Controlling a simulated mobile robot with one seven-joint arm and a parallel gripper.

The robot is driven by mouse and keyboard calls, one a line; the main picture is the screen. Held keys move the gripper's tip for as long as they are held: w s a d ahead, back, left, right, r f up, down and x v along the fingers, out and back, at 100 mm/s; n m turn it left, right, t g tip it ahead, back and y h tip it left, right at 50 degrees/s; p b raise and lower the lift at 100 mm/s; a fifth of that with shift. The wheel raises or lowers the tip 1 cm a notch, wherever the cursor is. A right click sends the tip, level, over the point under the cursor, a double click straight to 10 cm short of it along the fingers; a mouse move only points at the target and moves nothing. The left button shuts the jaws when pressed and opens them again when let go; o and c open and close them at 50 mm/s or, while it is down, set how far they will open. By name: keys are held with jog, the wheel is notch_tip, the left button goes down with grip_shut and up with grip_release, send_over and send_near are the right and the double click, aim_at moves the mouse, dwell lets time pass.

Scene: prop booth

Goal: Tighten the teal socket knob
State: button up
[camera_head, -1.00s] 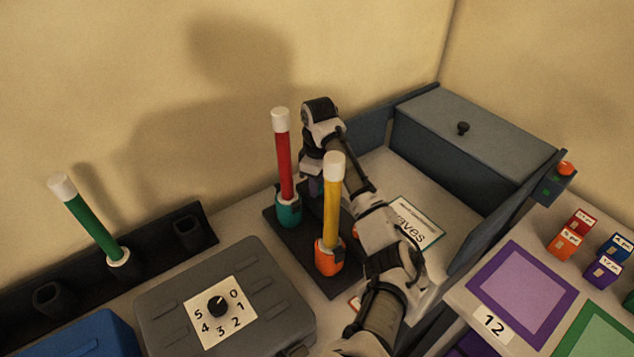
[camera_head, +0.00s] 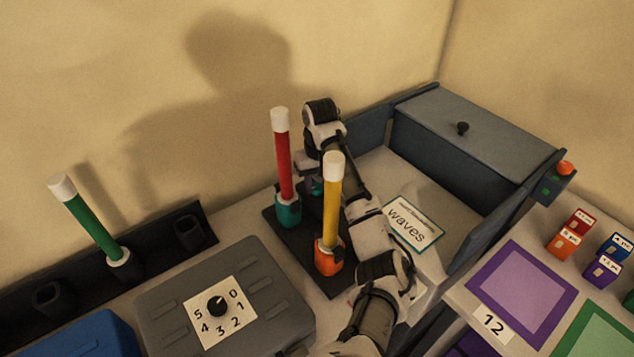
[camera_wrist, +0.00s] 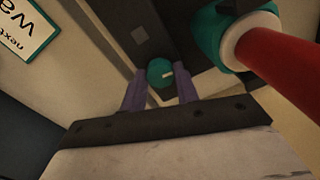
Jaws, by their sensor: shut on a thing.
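The teal socket (camera_head: 288,210) stands on a dark base plate (camera_head: 270,225) and holds an upright red stick (camera_head: 282,160) with a white top. The round teal knob (camera_wrist: 160,71) with a pale mark is at the side of the teal socket, which shows at the upper right in the wrist view (camera_wrist: 207,45). My gripper (camera_wrist: 160,88) is shut on the knob, one purple finger on each side.
An orange socket (camera_head: 328,257) with a yellow stick (camera_head: 333,205) stands close in front of my arm. A card reading "waves" (camera_head: 413,224) lies right of my arm. A grey case with a dial (camera_head: 217,306) is at the front left.

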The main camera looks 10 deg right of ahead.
aim_at(319, 186)
jog(key=shift+w+r+m, duration=0.1)
jog(key=shift+r+m, duration=0.05)
jog(key=shift+m, duration=0.35)
jog(key=o, duration=1)
jog(key=shift+c, duration=0.2)
notch_tip(319, 186, up, 14)
jog(key=shift+d+b, duration=0.25)
jog(key=shift+b, duration=0.1)
